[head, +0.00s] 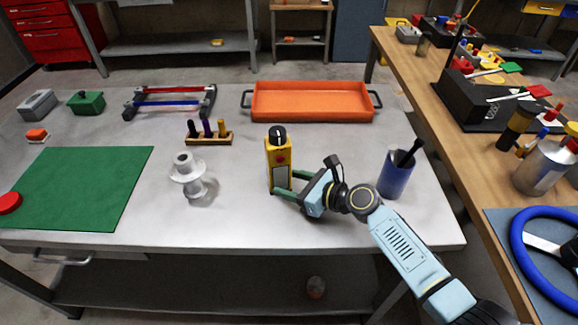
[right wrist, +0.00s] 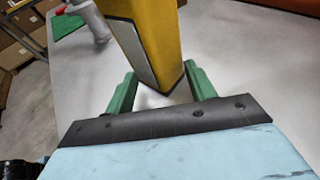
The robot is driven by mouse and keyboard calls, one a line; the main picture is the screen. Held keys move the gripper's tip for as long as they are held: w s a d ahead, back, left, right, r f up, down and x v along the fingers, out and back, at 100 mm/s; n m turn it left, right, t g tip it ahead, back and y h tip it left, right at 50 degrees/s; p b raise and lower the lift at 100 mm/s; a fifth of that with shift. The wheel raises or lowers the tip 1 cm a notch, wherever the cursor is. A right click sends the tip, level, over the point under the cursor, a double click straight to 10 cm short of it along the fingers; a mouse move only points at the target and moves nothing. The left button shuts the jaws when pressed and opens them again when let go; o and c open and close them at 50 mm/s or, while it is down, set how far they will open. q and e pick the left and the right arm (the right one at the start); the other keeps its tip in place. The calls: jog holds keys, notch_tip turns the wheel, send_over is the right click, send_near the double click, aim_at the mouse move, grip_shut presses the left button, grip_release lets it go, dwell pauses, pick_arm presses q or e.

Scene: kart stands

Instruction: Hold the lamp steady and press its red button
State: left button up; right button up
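The lamp (head: 279,175) is an upright yellow box with a black knob on top, a red button (head: 281,155) and a grey panel on its front. It stands on the grey table. My right gripper (head: 284,184) is low at the lamp's right side, with green fingers spread. In the right wrist view the lamp's yellow body (right wrist: 155,40) rises between and just beyond the open fingers (right wrist: 160,84). Grey table shows between the left finger and the lamp, so the gripper is not shut on it. The button is hidden in that view. My left gripper is not in view.
A white spool-like part (head: 187,178) stands left of the lamp and a blue cup (head: 395,176) right of my right gripper. A small wooden rack (head: 210,139) and an orange tray (head: 311,102) are behind. A green mat (head: 85,185) lies at left. The table's front middle is clear.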

jog(key=shift+c, duration=0.4)
grip_shut()
jog(key=shift+o, duration=2.4)
grip_release()
